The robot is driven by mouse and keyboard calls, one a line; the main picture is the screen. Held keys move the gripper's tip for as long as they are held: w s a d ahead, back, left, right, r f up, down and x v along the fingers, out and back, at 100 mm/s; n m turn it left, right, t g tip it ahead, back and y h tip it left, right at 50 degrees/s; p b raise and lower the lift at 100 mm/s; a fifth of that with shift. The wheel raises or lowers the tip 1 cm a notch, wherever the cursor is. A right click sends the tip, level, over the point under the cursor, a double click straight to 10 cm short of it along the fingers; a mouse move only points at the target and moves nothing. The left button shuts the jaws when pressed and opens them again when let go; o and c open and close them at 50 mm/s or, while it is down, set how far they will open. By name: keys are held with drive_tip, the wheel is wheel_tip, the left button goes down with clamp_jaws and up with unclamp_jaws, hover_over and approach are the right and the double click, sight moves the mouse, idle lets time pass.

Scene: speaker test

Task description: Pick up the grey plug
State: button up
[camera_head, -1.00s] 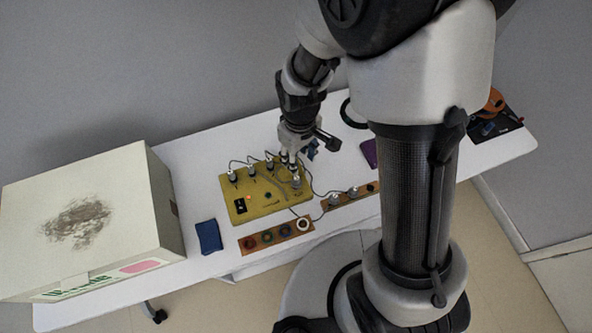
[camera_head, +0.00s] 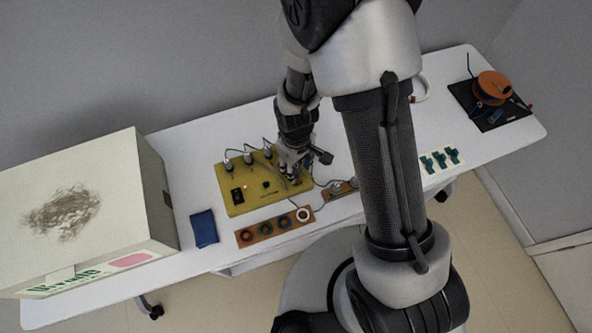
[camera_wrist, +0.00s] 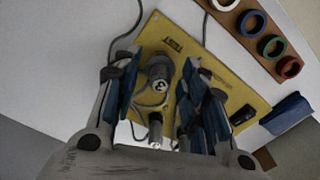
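The yellow test box (camera_head: 235,204) lies on the white table with several grey plugs standing along its back edge, one of them the left plug (camera_head: 228,162). My gripper (camera_head: 292,168) is low over the box's right end. In the wrist view my gripper (camera_wrist: 160,95) is open, with blue-padded fingers on both sides of a grey plug (camera_wrist: 159,68). That plug stands between the fingers, and I see no clear contact. A second grey plug (camera_wrist: 155,128) is nearer to the palm. The box (camera_wrist: 185,50) is below. The gripper hides the right-end plugs in the head view.
A brown strip with coloured rings (camera_head: 268,238) lies in front of the box. A blue cloth (camera_head: 203,228) is to its left, and a large pale carton (camera_head: 75,205) stands further left. An orange cable reel (camera_head: 492,88) is at far right. Cables run around the plugs.

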sight(296, 166)
clamp_jaws()
idle(0.5)
drive_tip(key=shift+r, duration=0.1)
wheel_tip(296, 166, up, 20)
drive_tip(key=p, duration=0.6)
drive_tip(key=shift+p, duration=0.35)
wheel_tip(296, 166, up, 4)
drive_tip(key=p, duration=0.3)
drive_tip(key=shift+d, duration=0.1)
